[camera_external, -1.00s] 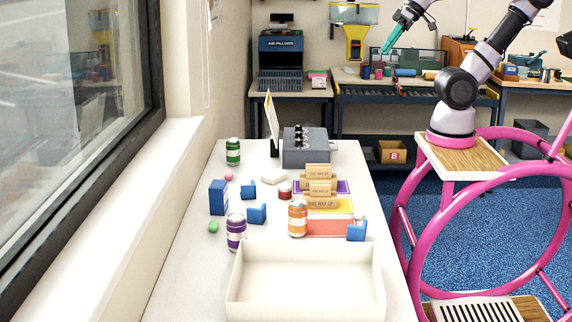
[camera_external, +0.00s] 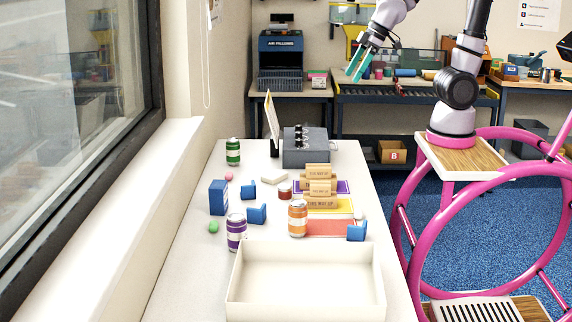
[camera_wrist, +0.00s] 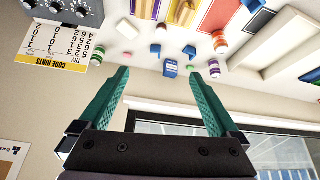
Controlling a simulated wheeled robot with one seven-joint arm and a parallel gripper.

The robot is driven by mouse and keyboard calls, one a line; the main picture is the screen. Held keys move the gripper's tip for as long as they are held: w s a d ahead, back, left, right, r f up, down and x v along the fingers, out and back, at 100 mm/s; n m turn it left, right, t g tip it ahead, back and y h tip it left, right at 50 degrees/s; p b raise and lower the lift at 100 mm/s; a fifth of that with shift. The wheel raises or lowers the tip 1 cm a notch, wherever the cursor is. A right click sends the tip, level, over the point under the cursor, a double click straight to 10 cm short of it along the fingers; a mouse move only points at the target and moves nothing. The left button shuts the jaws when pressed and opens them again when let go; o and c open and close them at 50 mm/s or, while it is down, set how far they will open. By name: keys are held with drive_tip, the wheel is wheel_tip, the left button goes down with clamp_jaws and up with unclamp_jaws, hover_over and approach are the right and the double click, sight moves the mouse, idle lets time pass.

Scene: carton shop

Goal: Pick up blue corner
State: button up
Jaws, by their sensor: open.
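Three blue corners are on the white table: one at the left back (camera_external: 248,190), one just in front of it (camera_external: 257,214), and one at the right by the red mat (camera_external: 357,231). Two of them show small in the wrist view, one left (camera_wrist: 155,49) and one right (camera_wrist: 190,51). My gripper (camera_external: 354,76) is raised in the air behind and to the right of the table, well away from the corners. Its teal fingers are spread wide and empty, and they also show in the wrist view (camera_wrist: 157,72).
A blue box (camera_external: 218,198), purple can (camera_external: 236,232), orange can (camera_external: 298,218) and green can (camera_external: 233,151) stand around the corners. An open white tray (camera_external: 305,282) is at the front. Stamps on coloured mats and a grey dial box (camera_external: 306,150) stand further back.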

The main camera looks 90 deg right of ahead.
drive_tip(key=w+a+f+n, duration=0.3)
drive_tip(key=w+a+f, duration=0.1)
drive_tip(key=a+f, duration=0.2)
drive_tip(key=n+g+y, duration=0.4)
drive_tip(key=n, duration=0.6)
approach(356, 231)
drive_tip(key=x, duration=0.3)
drive_tip(key=shift+d+f, duration=0.25)
drive_tip(key=shift+d, duration=0.05)
drive_tip(key=shift+d+x, duration=0.15)
drive_tip(key=shift+x, duration=1.25)
drive_tip(key=shift+d+x, duration=0.1)
drive_tip(key=shift+x, duration=1.25)
drive_tip(key=shift+s+f, duration=0.1)
drive_tip(key=shift+f, duration=0.05)
drive_tip(key=c, duration=1.4)
